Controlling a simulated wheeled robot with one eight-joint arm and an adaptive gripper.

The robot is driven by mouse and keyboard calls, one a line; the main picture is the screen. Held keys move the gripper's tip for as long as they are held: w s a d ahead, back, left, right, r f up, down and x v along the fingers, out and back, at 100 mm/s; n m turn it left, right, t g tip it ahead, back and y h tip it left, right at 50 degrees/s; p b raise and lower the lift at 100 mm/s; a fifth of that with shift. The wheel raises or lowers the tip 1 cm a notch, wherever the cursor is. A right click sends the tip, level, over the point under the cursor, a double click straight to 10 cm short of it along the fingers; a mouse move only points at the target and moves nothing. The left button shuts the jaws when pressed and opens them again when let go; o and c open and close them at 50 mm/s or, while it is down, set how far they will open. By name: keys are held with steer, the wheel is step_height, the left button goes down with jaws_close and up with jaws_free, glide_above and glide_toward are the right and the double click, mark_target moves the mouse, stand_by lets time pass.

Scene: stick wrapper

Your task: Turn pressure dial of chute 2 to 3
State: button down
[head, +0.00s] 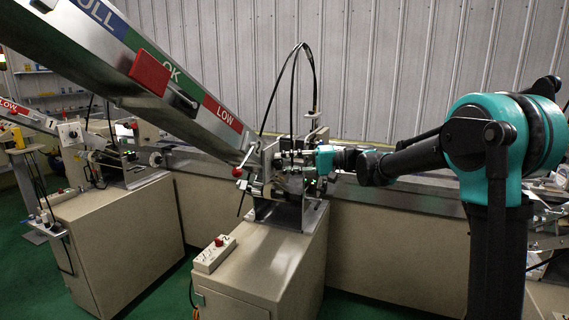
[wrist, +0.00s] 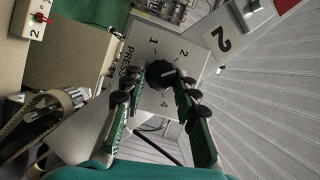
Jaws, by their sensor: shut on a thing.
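The black pressure dial (wrist: 157,74) sits on a light plate (wrist: 148,48) with the printed numbers 1, 2 and 4 and part of the word PRESS. A 3 is not visible; my right finger covers that side. A short white mark on the dial points right, below the 2. My gripper (wrist: 158,84) has its green fingers on both sides of the dial and is shut on it. A sign with a large 2 (wrist: 224,41) is beside the plate. In the head view my gripper (head: 294,160) reaches the chute 2 mechanism from the right; the dial cannot be made out there.
The long sloping chute (head: 190,95) with FULL, OK and LOW bands rises to the upper left. A beige cabinet (head: 265,260) stands below the mechanism, with a button box (head: 214,254) on it. Another chute station (head: 75,132) stands at the left.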

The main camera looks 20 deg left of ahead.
steer(key=m+y, duration=0.1)
steer(key=m, duration=0.2)
steer(key=shift+f, duration=0.2)
steer(key=shift+f+m+y, duration=0.15)
steer(key=shift+m+y, duration=0.65)
steer(key=shift+m, duration=1.4)
steer(key=c, duration=1.1)
jaws_free()
steer(key=shift+c, duration=0.2)
steer(key=shift+d, duration=0.1)
steer(key=v, duration=1.1)
steer(key=shift+d+f, duration=0.2)
steer(key=shift+d, duration=0.2)
